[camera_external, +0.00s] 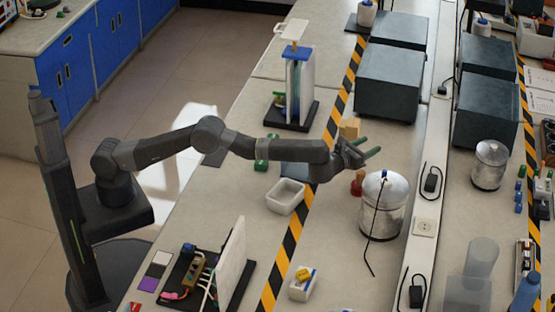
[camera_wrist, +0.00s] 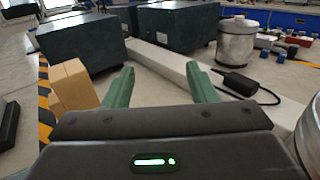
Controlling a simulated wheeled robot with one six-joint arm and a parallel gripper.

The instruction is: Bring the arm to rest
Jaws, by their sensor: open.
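My gripper (camera_external: 367,148) is at the end of my outstretched arm, above the bench to the right of the striped tape. In the wrist view my gripper (camera_wrist: 160,88) shows two green fingers spread apart with nothing between them. A tan wooden block (camera_external: 350,128) stands just behind the gripper; it also shows to the left of the fingers in the wrist view (camera_wrist: 73,86). A metal canister (camera_external: 382,205) stands on the bench just to the right of and nearer than the gripper. My arm is extended over the bench from its column at the left.
A small red-brown object (camera_external: 357,184) stands below the gripper, left of the canister. A white tray (camera_external: 286,196) lies under the forearm. Dark boxes (camera_external: 388,83) stand farther back. A white panel stand (camera_external: 232,265) is at the front.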

